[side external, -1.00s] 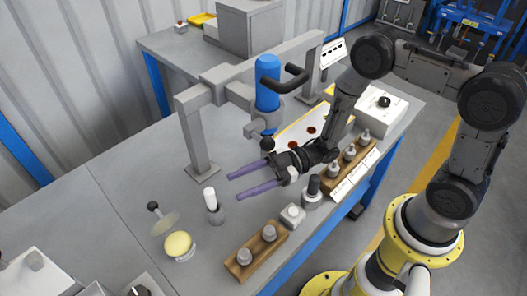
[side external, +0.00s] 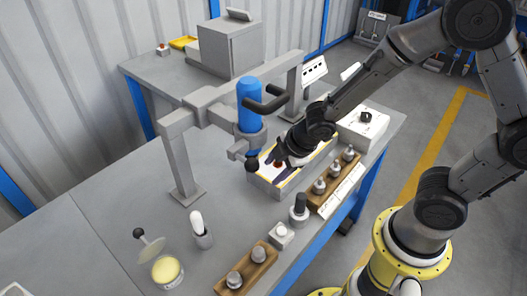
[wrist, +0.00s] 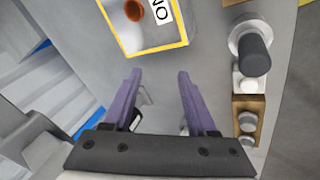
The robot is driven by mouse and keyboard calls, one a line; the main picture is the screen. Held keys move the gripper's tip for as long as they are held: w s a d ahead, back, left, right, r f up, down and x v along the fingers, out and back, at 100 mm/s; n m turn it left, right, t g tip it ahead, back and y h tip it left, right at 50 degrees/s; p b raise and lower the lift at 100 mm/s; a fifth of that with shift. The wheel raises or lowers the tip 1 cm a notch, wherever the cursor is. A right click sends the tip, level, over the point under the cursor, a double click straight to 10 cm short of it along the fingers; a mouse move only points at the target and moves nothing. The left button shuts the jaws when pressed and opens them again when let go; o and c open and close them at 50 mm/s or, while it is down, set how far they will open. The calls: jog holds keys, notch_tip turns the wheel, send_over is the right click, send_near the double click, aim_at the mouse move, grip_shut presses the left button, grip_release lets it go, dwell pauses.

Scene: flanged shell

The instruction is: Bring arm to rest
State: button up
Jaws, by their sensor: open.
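My gripper (side external: 272,163) hangs over the yellow-edged box in the side external view, in front of the blue cylinder. In the wrist view its two purple fingers (wrist: 160,76) are spread apart with nothing between them. The side external view shows the same box (side external: 262,186) partly covered by my gripper.
A grey frame (side external: 178,160) carries a blue cylinder (side external: 250,103) with a black handle, close to my gripper. A wooden rack (side external: 331,192) with metal pieces stands right of the box. Another rack (side external: 246,272), a white-topped post (side external: 200,230) and a yellow-topped dish (side external: 166,271) stand nearer the front.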

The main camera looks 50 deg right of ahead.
jog(key=s+d+r+m+h, duration=0.1)
jog(key=s+d+r+m, duration=0.25)
jog(key=r, duration=0.65)
jog(key=s+r+m, duration=0.4)
jog(key=s, duration=0.3)
jog(key=s+d+r+m, duration=0.1)
jog(key=s+r+m, duration=0.4)
jog(key=s, duration=0.3)
jog(key=shift+d+y, duration=0.2)
jog(key=shift+y, duration=0.2)
jog(key=shift+r, duration=0.1)
